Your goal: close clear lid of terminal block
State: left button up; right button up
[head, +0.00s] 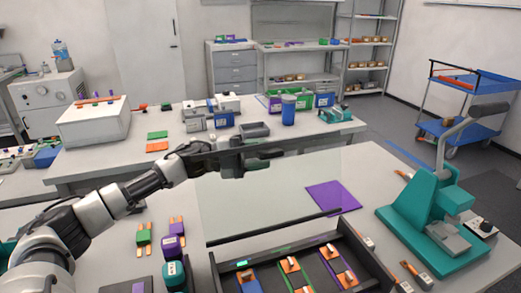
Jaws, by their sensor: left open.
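The terminal block (222,268) is a dark, open-topped box at the bottom centre. Inside it are several orange-and-white terminals, with blue, green and purple pieces. Its clear lid (240,205) appears as a large, pale see-through panel standing open behind the box, above a dark bar (272,228) along the box's back side. My left gripper (275,159) is open near the lid's upper edge, with its dark fingers pointing right. I cannot tell whether it touches the lid. My right gripper is not in view.
A teal press (425,215) with a tall lever stands to the right of the box. A purple sheet (333,197) lies behind it. Green (144,236) and purple (173,238) pieces lie to the left. A second table (325,133) behind carries bins and a blue jar (288,110).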

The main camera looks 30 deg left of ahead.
pick_arm(q)
jog(key=shift+d, duration=0.1)
jog(key=shift+c, duration=0.4)
grip_shut()
